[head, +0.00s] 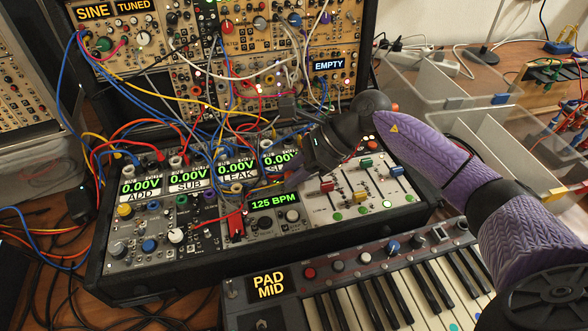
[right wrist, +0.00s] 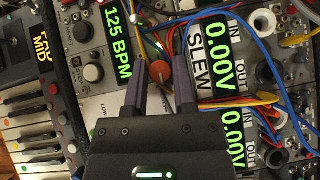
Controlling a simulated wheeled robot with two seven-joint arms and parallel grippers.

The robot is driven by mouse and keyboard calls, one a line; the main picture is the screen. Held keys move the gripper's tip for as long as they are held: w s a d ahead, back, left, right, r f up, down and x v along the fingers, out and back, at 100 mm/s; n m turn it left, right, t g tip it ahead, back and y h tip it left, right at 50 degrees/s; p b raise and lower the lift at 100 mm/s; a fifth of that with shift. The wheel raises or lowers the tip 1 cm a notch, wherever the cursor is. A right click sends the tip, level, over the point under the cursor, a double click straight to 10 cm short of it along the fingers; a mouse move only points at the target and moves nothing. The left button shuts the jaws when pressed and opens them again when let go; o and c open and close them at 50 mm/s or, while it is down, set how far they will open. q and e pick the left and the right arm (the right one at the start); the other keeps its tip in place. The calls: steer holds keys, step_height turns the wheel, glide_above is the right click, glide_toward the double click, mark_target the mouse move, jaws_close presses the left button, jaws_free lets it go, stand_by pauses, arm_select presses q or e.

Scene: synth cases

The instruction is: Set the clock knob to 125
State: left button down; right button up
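The clock display (head: 274,202) reads 125 BPM in green in the head view, and the same reading (right wrist: 117,43) shows sideways in the right wrist view. A grey round knob (head: 292,216) sits just below the display; it also shows in the right wrist view (right wrist: 94,73). My right gripper (head: 285,184) is above the panel, just above the display. In the right wrist view its two purple fingers (right wrist: 160,62) are parted, with an orange-red knob (right wrist: 160,73) seen between them; I cannot tell if they touch it. My left gripper is not in view.
Patch cables (head: 215,110) hang in front of the upper rack and over the module row. Sliders (head: 360,178) stand right of the display. A keyboard (head: 370,300) lies in front. Clear plastic bins (head: 430,85) stand at the right back.

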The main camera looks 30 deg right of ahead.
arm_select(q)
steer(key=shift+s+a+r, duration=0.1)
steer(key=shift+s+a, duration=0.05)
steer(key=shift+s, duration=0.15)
arm_select(e)
steer(key=o, duration=0.4)
steer(key=shift+c, duration=0.2)
steer(key=shift+r, duration=0.1)
steer(key=p+v, duration=0.2)
steer(key=v, duration=0.7)
steer(key=shift+s+d+r, duration=0.1)
steer(key=shift+d+r, duration=0.2)
steer(key=shift+d, duration=0.05)
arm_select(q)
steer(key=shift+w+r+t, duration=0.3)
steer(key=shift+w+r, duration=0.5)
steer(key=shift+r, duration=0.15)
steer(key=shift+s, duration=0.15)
